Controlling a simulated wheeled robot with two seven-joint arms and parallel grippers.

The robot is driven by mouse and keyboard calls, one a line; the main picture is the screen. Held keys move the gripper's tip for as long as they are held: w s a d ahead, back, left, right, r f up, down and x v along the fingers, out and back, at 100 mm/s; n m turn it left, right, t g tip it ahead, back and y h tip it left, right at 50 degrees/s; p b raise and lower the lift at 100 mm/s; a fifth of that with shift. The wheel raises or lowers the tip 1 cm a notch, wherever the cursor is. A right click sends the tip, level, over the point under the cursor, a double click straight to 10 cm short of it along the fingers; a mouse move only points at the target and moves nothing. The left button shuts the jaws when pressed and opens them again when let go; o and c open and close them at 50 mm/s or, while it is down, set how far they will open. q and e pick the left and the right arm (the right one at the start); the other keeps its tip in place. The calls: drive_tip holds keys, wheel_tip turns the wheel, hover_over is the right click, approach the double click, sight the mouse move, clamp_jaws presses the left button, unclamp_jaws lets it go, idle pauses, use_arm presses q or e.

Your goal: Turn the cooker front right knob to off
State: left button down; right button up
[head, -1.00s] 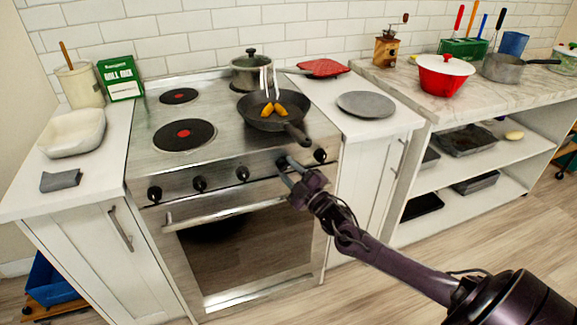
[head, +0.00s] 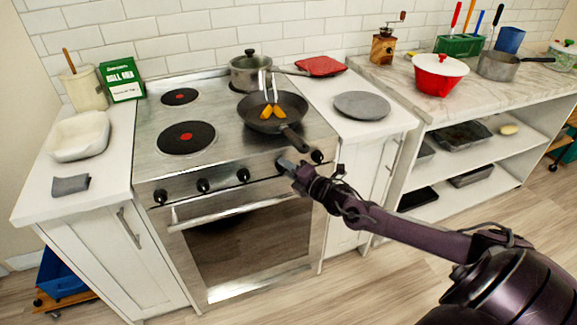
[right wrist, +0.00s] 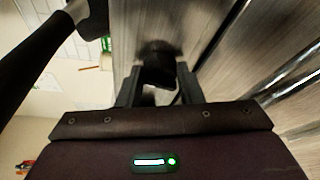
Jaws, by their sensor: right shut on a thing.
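The steel cooker (head: 222,150) has a row of several black knobs along its front panel. My right gripper (head: 285,164) is at this panel, over the knob second from the right, which it mostly hides in the head view. In the right wrist view the dark knob (right wrist: 157,68) sits between the two fingers of my right gripper (right wrist: 158,88), which are shut on it. The rightmost knob (head: 317,156) is free, just right of the gripper. The knob's pointer mark is not readable. My left gripper is not in view.
A black frying pan (head: 262,116) with tongs and yellow food stands on the front right burner, its handle reaching over the knobs. A lidded pot (head: 250,75) is behind it. The oven handle (head: 235,212) runs below the knobs. Floor in front is clear.

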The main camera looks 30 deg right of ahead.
drive_tip(key=shift+a+r+n+g+h+p, duration=0.1)
drive_tip(key=shift+n+g+h+p, duration=0.25)
drive_tip(key=shift+n, duration=0.65)
drive_tip(key=o, duration=1)
drive_tip(key=shift+v, duration=3.9)
